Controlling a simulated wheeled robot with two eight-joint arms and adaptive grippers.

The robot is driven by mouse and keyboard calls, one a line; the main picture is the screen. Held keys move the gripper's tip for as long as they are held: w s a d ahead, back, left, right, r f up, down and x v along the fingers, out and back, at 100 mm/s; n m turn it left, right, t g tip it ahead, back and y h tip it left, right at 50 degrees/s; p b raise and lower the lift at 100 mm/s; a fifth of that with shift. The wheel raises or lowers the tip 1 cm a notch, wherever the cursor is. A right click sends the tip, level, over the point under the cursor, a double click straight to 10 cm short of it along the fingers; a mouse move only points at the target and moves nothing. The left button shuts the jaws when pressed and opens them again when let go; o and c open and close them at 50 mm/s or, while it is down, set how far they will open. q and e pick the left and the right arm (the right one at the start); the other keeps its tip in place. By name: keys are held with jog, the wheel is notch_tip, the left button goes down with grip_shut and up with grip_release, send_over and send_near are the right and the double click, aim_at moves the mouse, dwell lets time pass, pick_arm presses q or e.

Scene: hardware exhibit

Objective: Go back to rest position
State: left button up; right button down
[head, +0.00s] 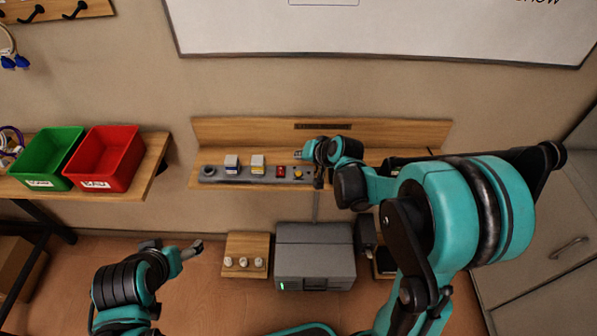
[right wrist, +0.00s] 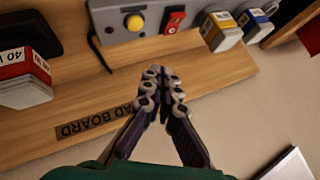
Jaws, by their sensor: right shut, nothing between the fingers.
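My right gripper (head: 319,180) is in front of the right part of the wooden load board (head: 400,133) on the wall. In the right wrist view, its fingers (right wrist: 162,75) are together and empty, apart from the grey control strip. My left gripper (head: 192,250) is low on the left, above the floor area and away from the board; its finger gap does not show clearly. The grey strip (head: 222,176) carries a white-and-blue block (head: 232,162), a white-and-yellow block (head: 257,164), a red switch (head: 281,172) and a yellow button (head: 298,174).
A green bin (head: 45,160) and a red bin (head: 105,160) stand on a shelf at the left. A grey box (head: 315,262) and a wooden block with knobs (head: 246,248) are below the board. A red-and-white block (right wrist: 25,75) marked 40 W shows in the right wrist view.

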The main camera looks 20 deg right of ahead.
jog(key=shift+s, duration=0.1)
dwell(0.5)
jog(key=s+r+n+h, duration=0.1)
jog(key=s+r+n, duration=0.1)
jog(key=s, duration=1)
jog(key=s+r+n+g+h, duration=0.1)
jog(key=s+r+n+h, duration=0.1)
jog(key=s, duration=1.1)
jog(key=shift+r+n, duration=0.5)
jog(key=shift+r, duration=0.4)
